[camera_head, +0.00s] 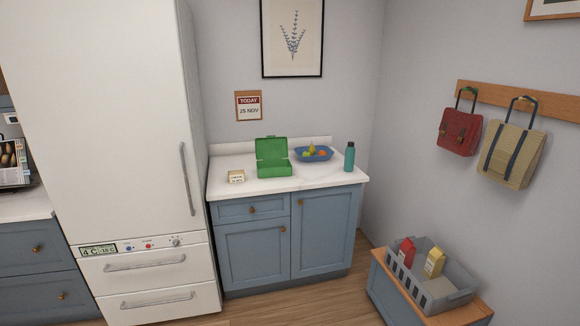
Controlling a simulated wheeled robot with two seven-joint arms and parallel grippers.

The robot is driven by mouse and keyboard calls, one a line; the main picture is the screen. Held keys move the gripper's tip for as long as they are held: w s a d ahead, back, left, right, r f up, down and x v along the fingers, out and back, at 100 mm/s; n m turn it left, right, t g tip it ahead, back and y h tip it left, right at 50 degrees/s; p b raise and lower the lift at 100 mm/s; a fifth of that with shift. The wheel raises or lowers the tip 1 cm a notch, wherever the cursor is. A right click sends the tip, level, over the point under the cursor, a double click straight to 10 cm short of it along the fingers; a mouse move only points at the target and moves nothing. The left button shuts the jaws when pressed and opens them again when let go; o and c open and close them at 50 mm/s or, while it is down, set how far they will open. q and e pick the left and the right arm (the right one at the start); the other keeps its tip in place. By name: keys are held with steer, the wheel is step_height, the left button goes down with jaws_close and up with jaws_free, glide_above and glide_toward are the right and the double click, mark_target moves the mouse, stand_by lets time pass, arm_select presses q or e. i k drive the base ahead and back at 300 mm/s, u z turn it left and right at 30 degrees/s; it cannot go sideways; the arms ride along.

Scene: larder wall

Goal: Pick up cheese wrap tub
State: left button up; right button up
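I cannot pick out a tub clearly marked as the cheese wrap tub. A small cream box or block with tiny print (236,176) sits on the white counter (315,180), left of an open green lunch box (275,170). Its print is too small to read, so I cannot tell whether it is the tub. The tall white fridge (120,120) at the left is shut, and its inside is hidden. Neither of my grippers shows in the head view.
A blue fruit bowl (301,156) and teal bottle (349,157) stand on the counter. A grey crate (460,297) with red and yellow cartons sits on a low bench at lower right. Bags hang on the right wall. Wooden floor lies before the cabinets.

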mark_target(237, 176)
steer(key=i, duration=2.95)
steer(key=z, duration=1.8)
